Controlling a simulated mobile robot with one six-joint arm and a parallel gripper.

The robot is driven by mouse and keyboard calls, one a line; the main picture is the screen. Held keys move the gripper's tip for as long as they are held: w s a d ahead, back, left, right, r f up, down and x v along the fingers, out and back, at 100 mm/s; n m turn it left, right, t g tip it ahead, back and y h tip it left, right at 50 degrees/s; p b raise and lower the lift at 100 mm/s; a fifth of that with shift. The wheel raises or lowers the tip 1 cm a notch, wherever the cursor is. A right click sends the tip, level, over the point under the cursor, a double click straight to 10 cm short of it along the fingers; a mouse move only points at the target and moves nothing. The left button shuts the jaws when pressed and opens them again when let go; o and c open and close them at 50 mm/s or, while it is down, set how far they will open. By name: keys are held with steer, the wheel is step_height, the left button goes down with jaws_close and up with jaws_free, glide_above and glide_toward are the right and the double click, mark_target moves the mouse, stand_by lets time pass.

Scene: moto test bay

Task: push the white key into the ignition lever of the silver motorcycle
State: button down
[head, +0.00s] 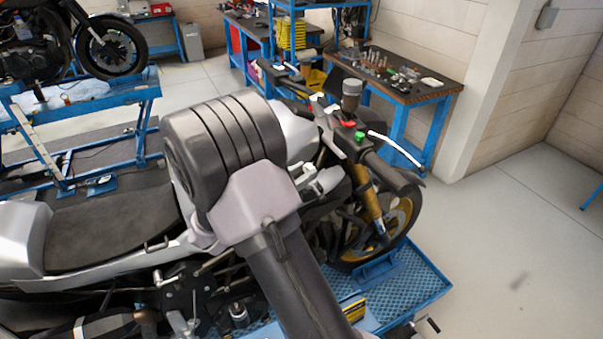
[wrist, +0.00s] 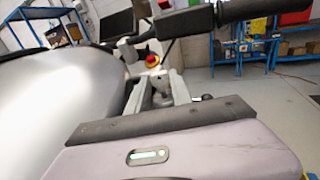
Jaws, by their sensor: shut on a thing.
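In the wrist view my gripper (wrist: 163,92) points forward, its two pale fingers close together. They are shut on a small greyish-white piece (wrist: 160,80), which looks like the key, though its shape is hard to make out. Just beyond the fingertips is a red and yellow knob (wrist: 152,60); whether this is the ignition lever I cannot tell, nor whether the held piece touches anything. The silver motorcycle (head: 290,135) stands upright in the head view, and its silver tank (wrist: 60,85) fills the left of the wrist view. My arm hides much of the tank in the head view.
The handlebar (wrist: 195,20) crosses above the fingers in the wrist view. Its right grip (head: 395,172) shows in the head view, near red and green switches. The bike stands on a blue lift (head: 400,285). A workbench (head: 425,92) is behind; floor at right is clear.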

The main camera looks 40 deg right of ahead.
steer(key=shift+f+b, duration=0.45)
steer(key=shift+f, duration=0.3)
steer(key=c, duration=1.1)
jaws_free()
steer(key=shift+o, duration=0.2)
